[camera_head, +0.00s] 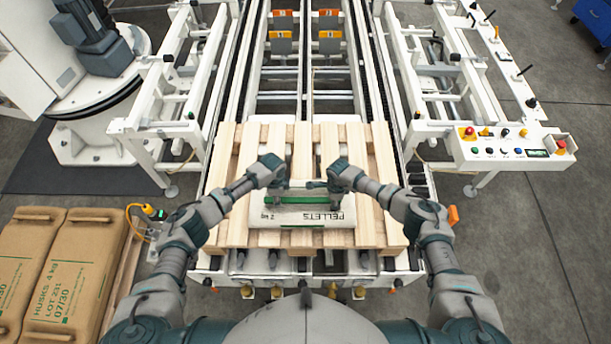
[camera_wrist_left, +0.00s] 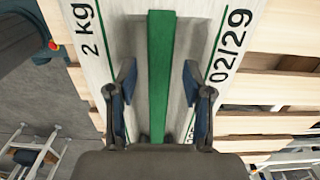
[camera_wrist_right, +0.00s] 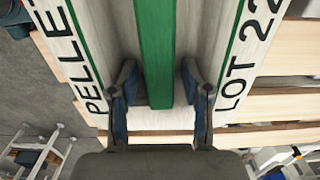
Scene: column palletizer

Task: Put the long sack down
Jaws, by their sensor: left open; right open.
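The long sack (camera_head: 318,219) is white with green stripes and black print reading PELLETS and 2 kg. It lies across the wooden pallet (camera_head: 370,223) near its front edge. A green strip handle (camera_wrist_left: 162,75) runs along its top. My left gripper (camera_head: 279,186) is over the sack's left part, its fingers apart on both sides of the strip in the left wrist view. My right gripper (camera_head: 330,184) is over the right part. In the right wrist view its open fingers stand on both sides of the strip (camera_wrist_right: 155,55). Both grippers partly hide the sack in the head view.
The pallet sits on a white-framed conveyor (camera_head: 232,75) running away from me. Brown husk sacks (camera_head: 68,270) lie at the left. A control panel (camera_head: 515,146) with buttons stands at the right. Bare pallet slats (camera_head: 345,135) show beyond the sack.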

